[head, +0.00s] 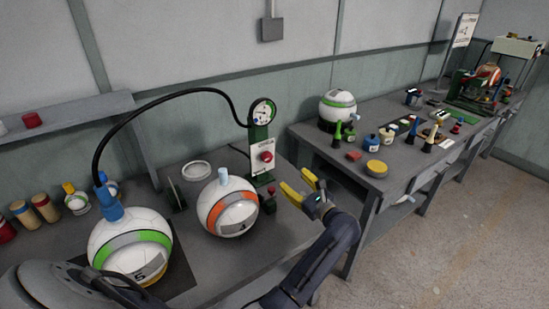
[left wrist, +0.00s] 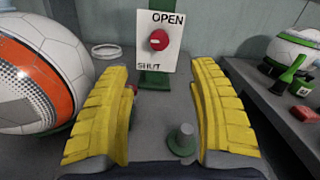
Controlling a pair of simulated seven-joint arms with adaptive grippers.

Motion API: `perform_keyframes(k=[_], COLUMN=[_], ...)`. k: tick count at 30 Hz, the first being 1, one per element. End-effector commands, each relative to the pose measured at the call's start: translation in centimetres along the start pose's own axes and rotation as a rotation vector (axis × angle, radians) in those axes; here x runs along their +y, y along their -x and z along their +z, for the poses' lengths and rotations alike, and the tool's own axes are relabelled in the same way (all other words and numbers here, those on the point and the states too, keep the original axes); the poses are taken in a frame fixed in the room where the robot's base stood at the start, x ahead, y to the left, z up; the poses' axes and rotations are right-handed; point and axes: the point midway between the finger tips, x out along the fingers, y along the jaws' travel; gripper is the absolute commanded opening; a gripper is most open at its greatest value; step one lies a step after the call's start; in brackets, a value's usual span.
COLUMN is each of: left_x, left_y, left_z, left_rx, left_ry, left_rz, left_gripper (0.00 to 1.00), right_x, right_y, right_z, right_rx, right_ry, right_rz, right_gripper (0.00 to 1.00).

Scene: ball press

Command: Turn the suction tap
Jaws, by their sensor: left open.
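The suction tap is a red knob (head: 266,156) on a white plate on a green stand (head: 262,135). In the left wrist view the red knob (left wrist: 159,40) shows face-on, with OPEN above it and SHUT at the plate's lower left. A pointer position on the knob is too small to tell. My left gripper (head: 296,178) is open and empty, to the right of the stand and apart from the knob. In the left wrist view its yellow fingers (left wrist: 160,68) stand either side of the plate's lower part, with the knob beyond them. My right gripper is not in view.
A ball with an orange band (head: 229,206) stands left of the tap. A black hose (head: 160,98) arches from the gauge (head: 262,111) to a green-banded ball (head: 131,246). A small red-topped bottle (head: 269,201) stands by the gripper. Another bench (head: 400,185) lies right, across a gap.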

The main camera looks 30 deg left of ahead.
Motion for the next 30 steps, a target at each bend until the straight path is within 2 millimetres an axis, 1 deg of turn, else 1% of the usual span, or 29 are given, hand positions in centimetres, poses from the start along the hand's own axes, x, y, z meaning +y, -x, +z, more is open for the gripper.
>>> perform_keyframes(k=[3,8,24,30], left_x=[0.2,0.2,0.4,0.4], left_y=[-0.8,-2.6,-12.2,-15.1], left_z=[0.0,-0.1,-0.2,-0.3], left_rx=[0.027,0.027,0.024,0.024], left_ry=[0.049,0.051,0.047,0.046], left_rz=[0.019,0.021,0.02,0.019], left_gripper=[0.6,0.6,0.6,0.6], right_x=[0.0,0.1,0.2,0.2], right_y=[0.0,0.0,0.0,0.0], right_z=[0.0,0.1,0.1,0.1], right_rx=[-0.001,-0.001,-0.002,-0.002], right_ry=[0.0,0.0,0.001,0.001], right_rz=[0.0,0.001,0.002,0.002], right_gripper=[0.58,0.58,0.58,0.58])
